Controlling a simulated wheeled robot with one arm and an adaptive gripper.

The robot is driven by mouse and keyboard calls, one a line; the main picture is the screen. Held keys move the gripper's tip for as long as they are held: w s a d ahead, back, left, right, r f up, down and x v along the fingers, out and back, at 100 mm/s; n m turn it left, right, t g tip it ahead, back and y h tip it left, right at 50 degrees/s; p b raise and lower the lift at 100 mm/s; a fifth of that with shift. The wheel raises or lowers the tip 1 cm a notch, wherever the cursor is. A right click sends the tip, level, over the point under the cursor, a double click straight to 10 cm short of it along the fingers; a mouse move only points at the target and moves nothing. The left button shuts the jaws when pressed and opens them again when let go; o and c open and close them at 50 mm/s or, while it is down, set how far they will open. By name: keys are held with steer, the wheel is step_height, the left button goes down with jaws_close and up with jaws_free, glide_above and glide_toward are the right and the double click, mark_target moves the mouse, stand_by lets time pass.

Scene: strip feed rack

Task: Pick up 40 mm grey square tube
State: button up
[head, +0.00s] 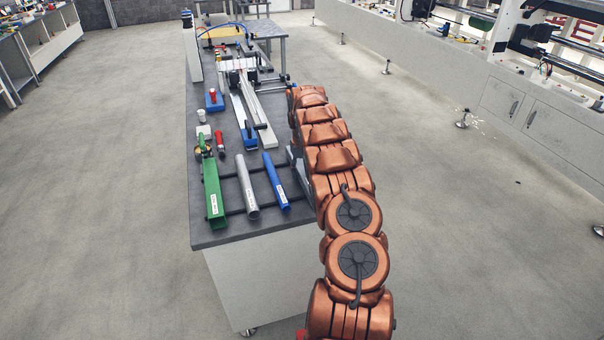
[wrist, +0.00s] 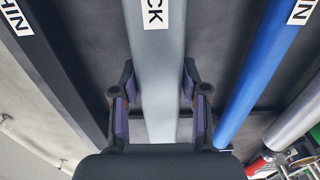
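The grey tube (wrist: 162,65) runs up the middle of the wrist view, with a flat face and a white label ending in "CK". My gripper (wrist: 158,88) is open, with one finger on each side of this tube. A narrow gap shows between the tube and each finger, and nothing is gripped. In the head view my copper-coloured arm covers the gripper and most or all of the grey tube.
A blue tube (wrist: 255,70) lies right of the gripper, and a dark tube (wrist: 52,60) lies left. In the head view a green tube (head: 213,193), a silver round tube (head: 247,186) and the blue tube (head: 275,181) lie on the bench (head: 212,240). Clamps and fixtures stand farther back.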

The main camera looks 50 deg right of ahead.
jaws_close()
steer(key=shift+r, duration=0.1)
stand_by(0.5)
